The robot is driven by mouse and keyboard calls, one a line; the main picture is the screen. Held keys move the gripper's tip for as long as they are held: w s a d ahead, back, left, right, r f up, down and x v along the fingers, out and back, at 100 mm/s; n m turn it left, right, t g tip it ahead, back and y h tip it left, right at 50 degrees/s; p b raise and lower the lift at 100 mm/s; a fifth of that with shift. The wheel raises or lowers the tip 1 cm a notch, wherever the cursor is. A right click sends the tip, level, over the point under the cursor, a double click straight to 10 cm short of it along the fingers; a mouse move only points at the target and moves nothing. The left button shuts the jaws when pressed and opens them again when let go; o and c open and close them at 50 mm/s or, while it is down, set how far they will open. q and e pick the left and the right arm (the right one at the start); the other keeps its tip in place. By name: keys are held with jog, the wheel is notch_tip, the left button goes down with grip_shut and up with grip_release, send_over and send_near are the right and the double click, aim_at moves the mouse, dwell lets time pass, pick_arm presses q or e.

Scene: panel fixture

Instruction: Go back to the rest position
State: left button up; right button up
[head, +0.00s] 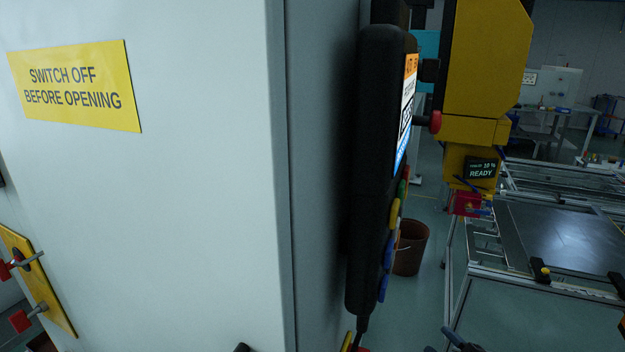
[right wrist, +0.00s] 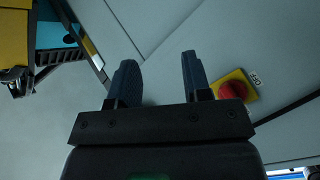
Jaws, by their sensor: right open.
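My right gripper (right wrist: 157,68) shows in the right wrist view with its two dark fingers spread apart and nothing between them. In the head view only dark tips that look like the right gripper (head: 450,340) show at the bottom edge. A red rotary switch (right wrist: 232,90) on a yellow plate with an OFF label lies right of the fingers in the right wrist view, on a grey panel; it is partly hidden by the gripper, and I cannot tell the distance. My left gripper is not in view.
A large grey cabinet (head: 200,210) with a yellow sign (head: 75,85) fills the left. A black pendant (head: 375,190) hangs on its side. Beyond are a yellow machine arm (head: 485,60), a brown bucket (head: 411,248) and a framed table (head: 565,240). A yellow board (head: 40,285) with red-tipped clamps stands lower left.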

jog(key=s+d+f+m+g+h, duration=0.1)
jog(key=s+f+m+g+h, duration=0.1)
jog(key=s+f+m, duration=0.4)
jog(key=s+f+m+g+h, duration=0.2)
jog(key=s+f+m+h, duration=0.3)
jog(key=s, duration=0.8)
notch_tip(320, 180, down, 3)
jog(key=m, duration=0.2)
jog(key=shift+s+d+r+m+g, duration=0.2)
jog(key=shift+s+d+m+g, duration=0.15)
jog(key=shift+s+m+g, duration=0.05)
